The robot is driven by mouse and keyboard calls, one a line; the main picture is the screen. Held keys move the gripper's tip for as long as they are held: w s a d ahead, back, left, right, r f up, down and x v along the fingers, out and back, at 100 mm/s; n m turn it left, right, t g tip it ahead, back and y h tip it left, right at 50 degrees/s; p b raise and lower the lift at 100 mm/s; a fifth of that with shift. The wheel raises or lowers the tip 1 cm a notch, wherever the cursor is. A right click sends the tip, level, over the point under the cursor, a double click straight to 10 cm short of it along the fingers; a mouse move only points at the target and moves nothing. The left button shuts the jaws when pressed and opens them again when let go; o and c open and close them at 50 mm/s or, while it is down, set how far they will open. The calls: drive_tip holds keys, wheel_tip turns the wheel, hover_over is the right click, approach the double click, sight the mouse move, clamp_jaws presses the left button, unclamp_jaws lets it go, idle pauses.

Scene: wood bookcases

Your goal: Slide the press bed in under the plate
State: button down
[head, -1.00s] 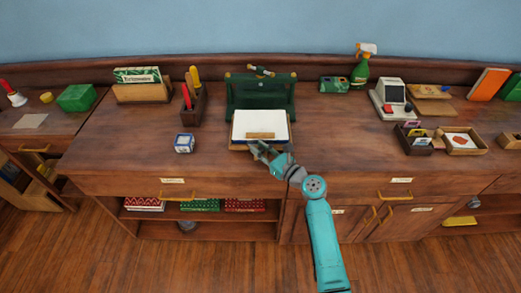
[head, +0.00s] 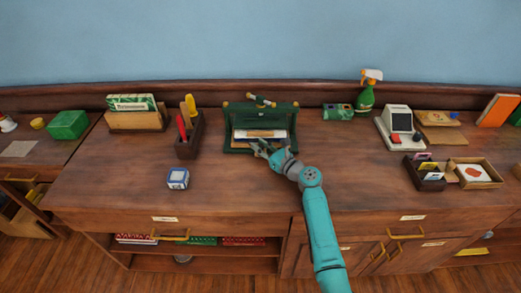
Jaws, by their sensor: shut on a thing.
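The green press (head: 232,114) stands at the back middle of the counter, with a brass-ended handle (head: 261,101) on top. The press bed (head: 243,142), with white paper and a blue edge on it, is inside the press frame, under its upper part. A wooden strip (head: 260,133) lies across the paper. My gripper (head: 263,149) is at the front of the press, at the bed's near edge, and is shut on the bed. The fingertips and the grip point are small and partly hidden. The plate itself is hard to make out.
A blue-and-white box (head: 178,178) and a wooden tool holder (head: 190,136) stand left of the press. A green box (head: 338,112), spray bottle (head: 365,95) and card reader-like machine (head: 398,123) stand to the right. The counter in front of the press is clear.

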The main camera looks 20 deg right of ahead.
drive_tip(key=shift+w+d+r, duration=0.1)
drive_tip(key=shift+w+d, duration=0.15)
drive_tip(key=shift+w, duration=0.35)
drive_tip(key=c, duration=1.4)
unclamp_jaws()
drive_tip(key=shift+o, duration=0.8)
drive_tip(key=shift+w, duration=0.15)
drive_tip(key=v, duration=1.2)
